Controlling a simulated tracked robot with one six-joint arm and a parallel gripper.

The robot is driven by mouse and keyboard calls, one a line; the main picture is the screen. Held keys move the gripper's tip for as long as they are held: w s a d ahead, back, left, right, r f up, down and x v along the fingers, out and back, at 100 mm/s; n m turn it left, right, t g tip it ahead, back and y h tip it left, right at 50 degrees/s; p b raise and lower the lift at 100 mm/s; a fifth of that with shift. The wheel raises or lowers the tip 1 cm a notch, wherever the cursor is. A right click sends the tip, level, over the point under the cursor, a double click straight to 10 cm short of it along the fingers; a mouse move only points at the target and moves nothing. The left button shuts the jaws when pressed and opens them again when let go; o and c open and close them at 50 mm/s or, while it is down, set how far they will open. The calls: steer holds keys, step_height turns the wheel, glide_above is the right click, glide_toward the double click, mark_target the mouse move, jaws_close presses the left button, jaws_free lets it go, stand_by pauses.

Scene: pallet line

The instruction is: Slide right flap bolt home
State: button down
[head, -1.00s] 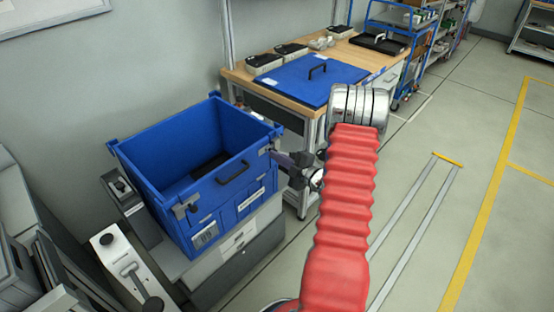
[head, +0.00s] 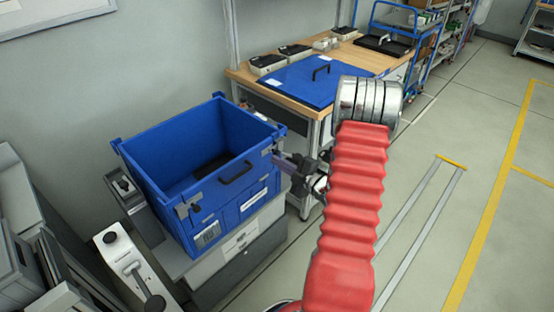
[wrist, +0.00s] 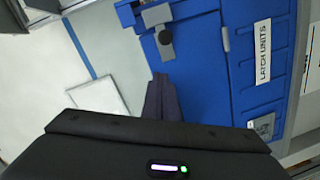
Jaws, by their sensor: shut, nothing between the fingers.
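The blue crate (head: 215,203) stands at the left with its front flap upright, carrying a black handle (head: 235,173). The right flap bolt, a metal plate with a round dark knob (wrist: 165,38), shows on the crate near its corner in the wrist view. In the head view it is mostly hidden by my gripper (head: 280,158), which is beside the crate's right front corner. In the wrist view my gripper (wrist: 161,78) has its fingers shut and empty, just below the knob in the picture. I cannot tell whether they touch it. The left flap bolt (head: 188,207) shows at the flap's left side.
The crate rests on a grey stand (head: 238,262). A wooden bench (head: 240,73) with a blue lid (head: 300,85) stands behind. A white device with levers (head: 122,262) is at lower left. The floor at right is clear.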

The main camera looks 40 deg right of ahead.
steer(key=s, duration=0.7)
steer(key=shift+s+d+r, duration=0.15)
steer(key=shift+s+r, duration=0.25)
steer(key=s+d+f+m+g+h, duration=0.2)
steer(key=s+d+f+m+g, duration=0.15)
steer(key=f+m+g, duration=0.2)
steer(key=s+d+f+m+g+h, duration=0.2)
steer(key=s+d+f+m+g, duration=0.15)
steer(key=s+f, duration=0.2)
steer(key=s+a+r+m+g, duration=0.4)
steer(key=a+r+m+g, duration=0.25)
steer(key=r, duration=0.25)
steer(key=a+r+t+y, duration=0.1)
steer(key=a+r, duration=0.7)
steer(key=a, duration=0.4)
steer(key=s+a+r+n+t+y, duration=0.1)
steer(key=a+r+t, duration=0.1)
steer(key=a+r, duration=0.5)
steer(key=s+a+r+n+t+y, duration=0.1)
steer(key=a+r, duration=0.7)
steer(key=a, duration=0.8)
steer(key=shift+a+r, duration=0.35)
